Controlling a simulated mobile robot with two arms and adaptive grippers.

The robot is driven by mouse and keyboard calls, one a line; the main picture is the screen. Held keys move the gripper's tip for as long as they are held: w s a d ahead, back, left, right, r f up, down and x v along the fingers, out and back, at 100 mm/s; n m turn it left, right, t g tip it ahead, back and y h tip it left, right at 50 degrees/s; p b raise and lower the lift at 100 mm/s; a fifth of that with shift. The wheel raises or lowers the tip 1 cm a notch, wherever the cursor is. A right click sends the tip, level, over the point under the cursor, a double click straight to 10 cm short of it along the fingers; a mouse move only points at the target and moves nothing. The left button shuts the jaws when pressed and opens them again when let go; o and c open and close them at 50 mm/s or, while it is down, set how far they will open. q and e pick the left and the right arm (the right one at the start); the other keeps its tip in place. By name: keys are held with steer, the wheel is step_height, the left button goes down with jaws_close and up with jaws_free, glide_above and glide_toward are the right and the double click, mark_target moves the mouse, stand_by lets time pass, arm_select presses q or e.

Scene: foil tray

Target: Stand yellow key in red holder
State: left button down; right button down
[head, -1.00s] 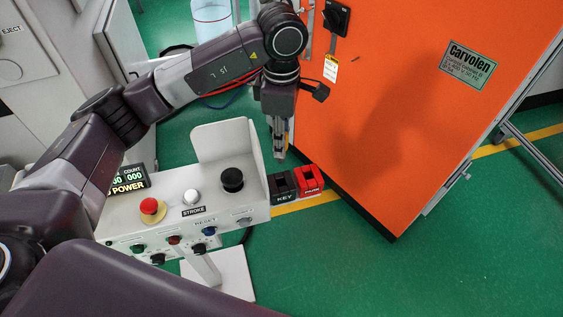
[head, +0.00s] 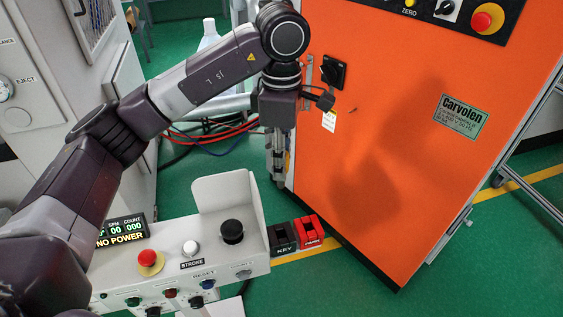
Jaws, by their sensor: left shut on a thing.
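The red holder (head: 309,235) is fixed at the right end of the grey control box, beside a black holder (head: 283,238) marked KEY. My left gripper (head: 279,178) points down in front of the orange cabinet, above and slightly left of the red holder and apart from it. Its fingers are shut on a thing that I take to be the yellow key. The key is too small and too covered by the fingers to make out clearly. My right gripper is not in view.
The control box (head: 218,264) has a raised side plate (head: 225,198), a red stop button (head: 150,258) and a black knob (head: 232,231). The orange cabinet (head: 400,180) stands close behind the gripper and holders. Green floor is clear at lower right.

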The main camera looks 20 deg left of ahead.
arm_select(q)
steer(key=shift+r+p, duration=0.95)
steer(key=shift+r, duration=0.55)
steer(key=shift+f, duration=0.1)
